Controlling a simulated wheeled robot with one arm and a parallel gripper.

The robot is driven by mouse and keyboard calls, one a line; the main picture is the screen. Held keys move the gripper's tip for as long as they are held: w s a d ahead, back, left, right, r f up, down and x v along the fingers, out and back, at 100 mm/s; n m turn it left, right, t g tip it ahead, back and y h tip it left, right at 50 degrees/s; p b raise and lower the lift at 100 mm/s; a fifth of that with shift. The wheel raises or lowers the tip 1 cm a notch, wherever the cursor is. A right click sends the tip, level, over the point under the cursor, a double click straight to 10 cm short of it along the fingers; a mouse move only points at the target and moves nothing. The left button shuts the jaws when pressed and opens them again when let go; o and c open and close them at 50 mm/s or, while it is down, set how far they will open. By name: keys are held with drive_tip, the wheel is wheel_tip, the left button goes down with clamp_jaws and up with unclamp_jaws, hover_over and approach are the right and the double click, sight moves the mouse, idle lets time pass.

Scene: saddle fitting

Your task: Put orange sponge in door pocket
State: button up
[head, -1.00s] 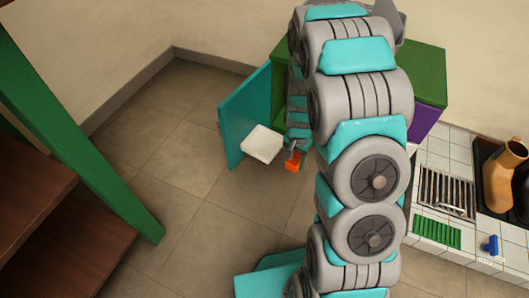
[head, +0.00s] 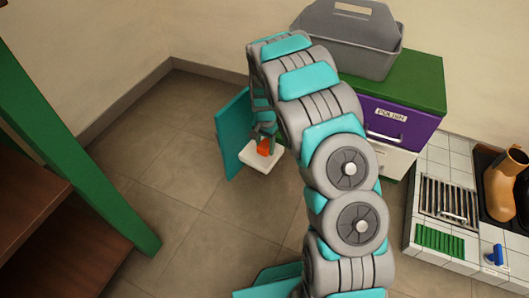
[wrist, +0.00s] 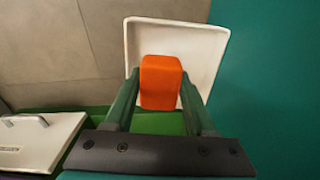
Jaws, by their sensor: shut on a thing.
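The orange sponge (wrist: 161,82) is between the fingertips of my gripper (wrist: 160,90), which is shut on it. In the head view the sponge (head: 264,147) shows below my gripper (head: 263,138), over the white door pocket (head: 262,163). In the wrist view the pocket (wrist: 215,45) is a white square tray with a raised rim, behind the sponge. I cannot tell whether the sponge touches the pocket floor. The pocket is beside the open teal door (head: 232,128), which also shows at the right of the wrist view (wrist: 270,80).
A cabinet with a green top (head: 425,80) has a purple drawer (head: 395,122) labelled POLISH and a white drawer below. A grey caddy (head: 350,40) stands on top. A tiled bench (head: 430,180) with a brown boot (head: 503,185) is at right. Floor left of the door is clear.

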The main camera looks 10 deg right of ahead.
sight(264, 152)
drive_tip(key=shift+w+a+f, duration=0.1)
drive_tip(key=shift+f, duration=0.15)
drive_tip(key=shift+f+b, duration=0.3)
drive_tip(key=shift+f, duration=1.25)
drive_tip(key=shift+f, duration=0.1)
drive_tip(key=o, duration=1.3)
